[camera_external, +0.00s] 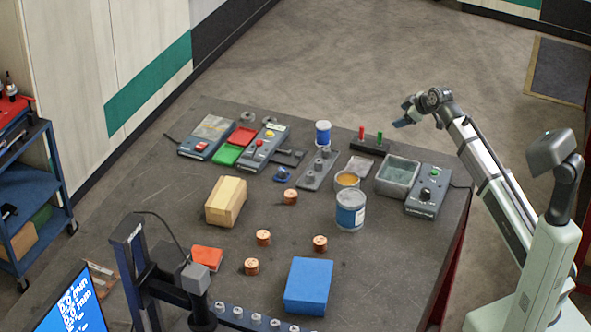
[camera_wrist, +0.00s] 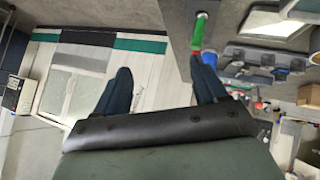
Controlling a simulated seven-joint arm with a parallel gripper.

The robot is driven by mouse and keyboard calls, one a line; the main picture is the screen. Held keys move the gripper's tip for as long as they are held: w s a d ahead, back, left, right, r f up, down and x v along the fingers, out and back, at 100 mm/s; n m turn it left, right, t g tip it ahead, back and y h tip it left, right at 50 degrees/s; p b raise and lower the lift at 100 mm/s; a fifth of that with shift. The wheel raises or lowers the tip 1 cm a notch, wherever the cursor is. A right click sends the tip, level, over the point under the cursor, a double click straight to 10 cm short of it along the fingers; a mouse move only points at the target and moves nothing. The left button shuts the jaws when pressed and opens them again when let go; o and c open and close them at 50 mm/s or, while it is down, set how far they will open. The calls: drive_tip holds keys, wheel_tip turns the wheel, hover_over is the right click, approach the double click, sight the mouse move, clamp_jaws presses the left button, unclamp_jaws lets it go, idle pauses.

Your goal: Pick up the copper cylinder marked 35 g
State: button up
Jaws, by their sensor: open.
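Several small copper cylinders stand on the grey table in the external view. One (camera_external: 290,197) is right of the wooden block, one (camera_external: 263,238) is nearer the front, one (camera_external: 320,243) is left of and below the white-and-blue can, and another (camera_external: 251,266) is nearest the front. Their markings are too small to read, so I cannot tell which is 35 g. My gripper (camera_external: 405,115) is raised above the table's back right, far from the cylinders. In the wrist view its two dark fingers (camera_wrist: 160,90) are apart with nothing between them.
A wooden block (camera_external: 226,201), a blue block (camera_external: 308,286) and a white-and-blue can (camera_external: 350,211) stand around the cylinders. A dark frame (camera_external: 140,275) stands at the front left. Devices and a grey bin (camera_external: 398,176) line the back. Bare tabletop surrounds the cylinders.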

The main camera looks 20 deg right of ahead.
drive_tip(key=s+a+g+y, duration=0.1)
drive_tip(key=s+a+g, duration=0.2)
drive_tip(key=a, duration=1.7)
drive_tip(key=g, duration=0.3)
approach(291, 193)
drive_tip(key=f, duration=0.1)
drive_tip(key=a+f, duration=0.1)
drive_tip(key=f, duration=0.1)
drive_tip(key=shift+a+f+n+h, duration=0.2)
drive_tip(key=shift+a+n+h, duration=0.1)
drive_tip(key=shift+a+n, duration=0.1)
drive_tip(key=shift+w+x, duration=0.15)
drive_tip(key=shift+x, duration=1.15)
drive_tip(key=shift+w+x, duration=0.1)
drive_tip(key=shift+x, duration=1.25)
drive_tip(key=shift+r, duration=0.1)
clamp_jaws()
